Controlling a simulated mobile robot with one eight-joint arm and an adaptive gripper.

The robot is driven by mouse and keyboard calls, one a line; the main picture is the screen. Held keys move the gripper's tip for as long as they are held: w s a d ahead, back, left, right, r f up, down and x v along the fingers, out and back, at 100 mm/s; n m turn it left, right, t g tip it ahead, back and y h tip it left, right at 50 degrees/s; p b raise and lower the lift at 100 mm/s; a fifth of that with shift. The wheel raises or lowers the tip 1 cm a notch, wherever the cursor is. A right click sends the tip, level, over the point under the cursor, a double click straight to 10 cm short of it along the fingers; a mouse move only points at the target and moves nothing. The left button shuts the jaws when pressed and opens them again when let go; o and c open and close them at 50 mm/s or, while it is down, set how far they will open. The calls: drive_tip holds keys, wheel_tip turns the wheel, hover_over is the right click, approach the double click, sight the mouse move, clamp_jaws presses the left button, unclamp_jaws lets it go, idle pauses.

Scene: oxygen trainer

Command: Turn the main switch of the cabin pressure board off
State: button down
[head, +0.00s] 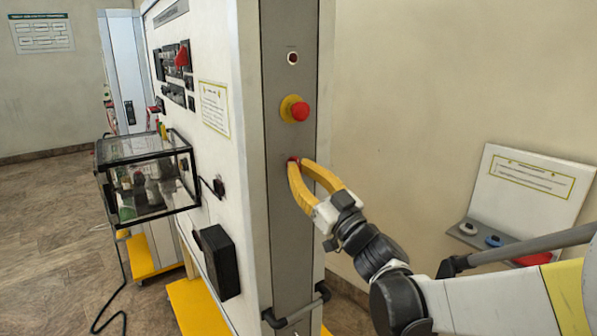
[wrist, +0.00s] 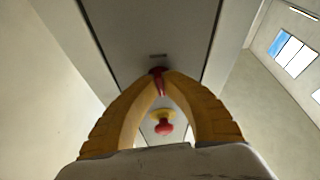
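The main switch (head: 293,160) is a small red handle on the grey end panel of the cabinet, below the emergency stop. My gripper (head: 297,165) is at it, its two yellow fingers bowed and their tips drawn together. In the wrist view the switch's red handle (wrist: 159,84) shows between the two fingertips (wrist: 160,76), which appear to pinch it. The fingertips partly hide the switch, so its exact angle is hard to tell.
A red mushroom button (head: 299,111) on a yellow collar sits just above the switch, with a small red indicator (head: 292,58) higher up. A clear box (head: 148,175) juts from the cabinet's left side.

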drive_tip(key=n+g+y, duration=0.1)
drive_tip(key=n, duration=0.2)
drive_tip(key=n+g+y, duration=0.1)
drive_tip(key=n, duration=0.2)
drive_tip(key=shift+w+d+r, duration=0.1)
drive_tip(key=shift+n+g+y+p, duration=0.5)
drive_tip(key=shift+n+g, duration=0.6)
drive_tip(key=shift+n, duration=1.4)
drive_tip(key=c, duration=1.6)
unclamp_jaws()
drive_tip(key=shift+o, duration=0.2)
drive_tip(key=v, duration=1.2)
drive_tip(key=shift+r, duration=0.15)
